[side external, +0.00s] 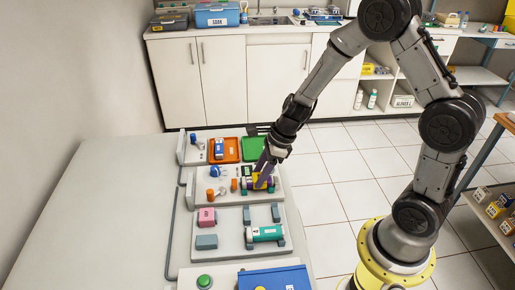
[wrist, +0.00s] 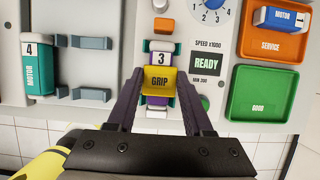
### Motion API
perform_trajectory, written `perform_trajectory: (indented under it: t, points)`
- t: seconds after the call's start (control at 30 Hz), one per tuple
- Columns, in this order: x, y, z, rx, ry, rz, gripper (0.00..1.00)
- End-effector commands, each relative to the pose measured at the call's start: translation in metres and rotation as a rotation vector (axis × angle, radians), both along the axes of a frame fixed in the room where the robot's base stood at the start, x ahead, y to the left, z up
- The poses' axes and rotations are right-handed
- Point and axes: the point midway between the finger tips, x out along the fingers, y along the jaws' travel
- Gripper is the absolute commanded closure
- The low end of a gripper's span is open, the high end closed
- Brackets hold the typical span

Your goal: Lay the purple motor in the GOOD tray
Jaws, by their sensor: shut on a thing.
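The purple motor (wrist: 162,46), with a white label reading 3, lies at the test station below the READY display. It also shows in the side view (side external: 271,184). A yellow piece marked GRIP (wrist: 160,82) sits across its middle. My gripper (wrist: 161,84) has its fingers on both sides of this yellow piece and is shut on it; the exact contact is partly hidden. My gripper comes down from above in the side view (side external: 262,178). The green GOOD tray (wrist: 262,95) is empty, to the right in the wrist view; it lies at the back in the side view (side external: 254,143).
The orange SERVICE tray (wrist: 272,45) beside the GOOD tray holds a blue motor (wrist: 281,18) labelled 1. A dial (wrist: 212,8) and the READY display (wrist: 207,64) stand close to my gripper.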

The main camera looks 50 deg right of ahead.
Motion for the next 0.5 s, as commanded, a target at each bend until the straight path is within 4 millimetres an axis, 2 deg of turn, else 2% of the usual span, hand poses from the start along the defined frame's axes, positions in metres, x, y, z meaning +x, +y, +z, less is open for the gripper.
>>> perform_trajectory:
  t: [0.33, 0.5]
  points:
    - [0.0004, 0.0, 0.0009, 0.0, -0.001, 0.0, 1.0]
    - [0.0009, 0.0002, 0.0083, 0.001, -0.003, 0.001, 1.0]
